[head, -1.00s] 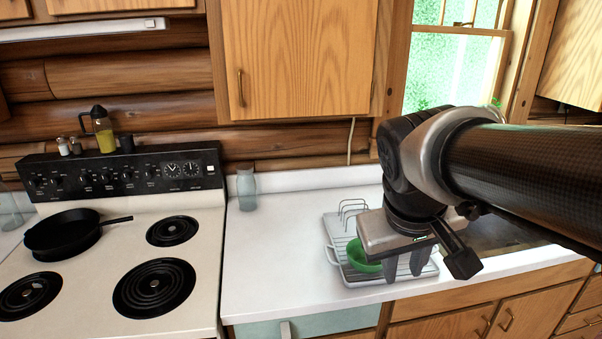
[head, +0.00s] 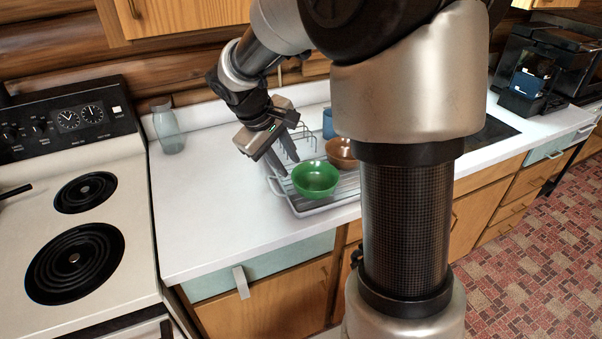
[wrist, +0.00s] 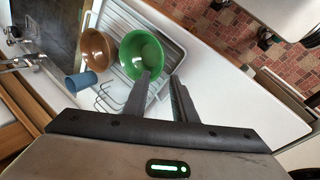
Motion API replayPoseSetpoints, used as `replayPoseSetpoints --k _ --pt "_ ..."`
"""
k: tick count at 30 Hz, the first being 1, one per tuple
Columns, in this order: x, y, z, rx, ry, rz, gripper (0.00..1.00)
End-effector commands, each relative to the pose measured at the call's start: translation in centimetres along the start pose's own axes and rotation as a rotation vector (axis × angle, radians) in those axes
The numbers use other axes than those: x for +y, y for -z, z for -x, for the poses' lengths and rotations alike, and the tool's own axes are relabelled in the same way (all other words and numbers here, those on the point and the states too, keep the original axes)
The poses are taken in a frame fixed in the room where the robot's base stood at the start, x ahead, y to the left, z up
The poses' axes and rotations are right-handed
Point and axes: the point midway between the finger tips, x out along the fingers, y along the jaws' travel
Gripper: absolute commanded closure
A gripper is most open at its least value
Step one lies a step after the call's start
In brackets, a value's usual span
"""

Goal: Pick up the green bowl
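The green bowl (head: 315,181) sits upright in the front of the white dish rack (head: 336,203), and its open top shows in the wrist view (wrist: 148,50). My gripper (head: 287,160) is just behind and to the left of the bowl, angled down. Its two fingers (wrist: 160,76) are apart with nothing between them. In the wrist view one fingertip overlaps the bowl's rim; I cannot tell whether it touches.
A brown bowl (head: 341,152) and a blue cup (head: 329,122) are behind the green bowl. My arm hides part of the rack's right side. A glass jar (head: 167,128) stands by the stove (head: 97,190). The white counter (head: 215,205) left of the rack is clear.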

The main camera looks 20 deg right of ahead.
Motion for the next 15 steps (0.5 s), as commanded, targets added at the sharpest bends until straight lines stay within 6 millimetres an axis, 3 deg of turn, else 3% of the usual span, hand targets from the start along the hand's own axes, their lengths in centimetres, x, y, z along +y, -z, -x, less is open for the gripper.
replayPoseSetpoints --k 3,9,15 --pt "-0.1 -0.2 -3.0 -0.006 0.004 0.000 0.75" --pt "-0.1 -0.2 -6.9 -0.004 0.003 0.000 0.75" --pt "-0.1 -0.1 -8.6 -0.001 0.002 0.000 0.75"
